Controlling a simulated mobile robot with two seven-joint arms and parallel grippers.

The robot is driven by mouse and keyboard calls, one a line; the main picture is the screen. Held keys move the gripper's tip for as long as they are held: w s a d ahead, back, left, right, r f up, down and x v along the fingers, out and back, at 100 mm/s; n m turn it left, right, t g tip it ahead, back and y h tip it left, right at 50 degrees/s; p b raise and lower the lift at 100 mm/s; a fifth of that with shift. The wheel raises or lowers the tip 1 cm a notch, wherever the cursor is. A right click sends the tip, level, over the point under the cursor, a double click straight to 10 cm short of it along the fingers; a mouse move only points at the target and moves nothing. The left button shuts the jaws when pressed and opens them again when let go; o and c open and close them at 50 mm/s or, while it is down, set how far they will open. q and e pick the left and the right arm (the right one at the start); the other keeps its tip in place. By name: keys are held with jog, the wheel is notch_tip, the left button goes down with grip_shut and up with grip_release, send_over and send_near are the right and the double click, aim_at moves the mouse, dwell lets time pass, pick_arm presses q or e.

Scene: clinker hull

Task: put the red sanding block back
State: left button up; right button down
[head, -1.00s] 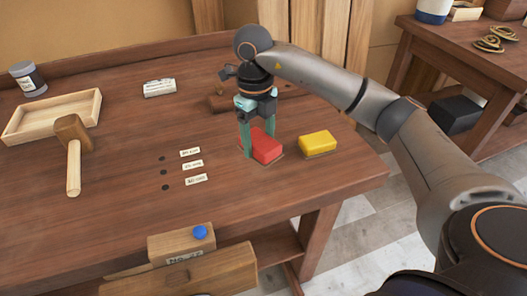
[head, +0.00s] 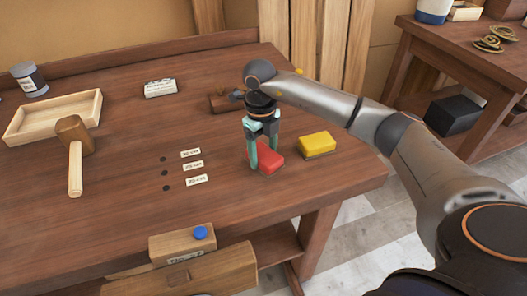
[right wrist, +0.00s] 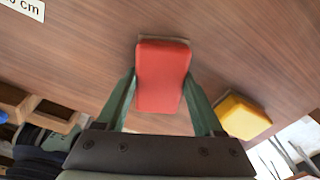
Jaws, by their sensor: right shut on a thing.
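The red sanding block (head: 268,162) is on or just above the bench top, near its right front part. In the right wrist view the red block (right wrist: 162,70) stands between the two green fingers, with a thin tan edge at its far end. My right gripper (head: 264,160) is shut on it, one finger along each long side. I cannot tell whether the block touches the wood. A yellow block (head: 317,144) lies just right of it and also shows in the right wrist view (right wrist: 242,118). My left gripper is not in view.
Several labels (head: 193,166) beside dark holes lie left of the gripper. A mallet (head: 74,150), a wooden tray (head: 88,107) and a jar (head: 29,78) are on the left. A wooden block (head: 222,101) sits behind the gripper.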

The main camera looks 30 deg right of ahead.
aim_at(262, 152)
grip_release()
jog(key=r, duration=1.2)
jog(key=shift+w+r, duration=0.15)
jog(key=shift+w, duration=0.15)
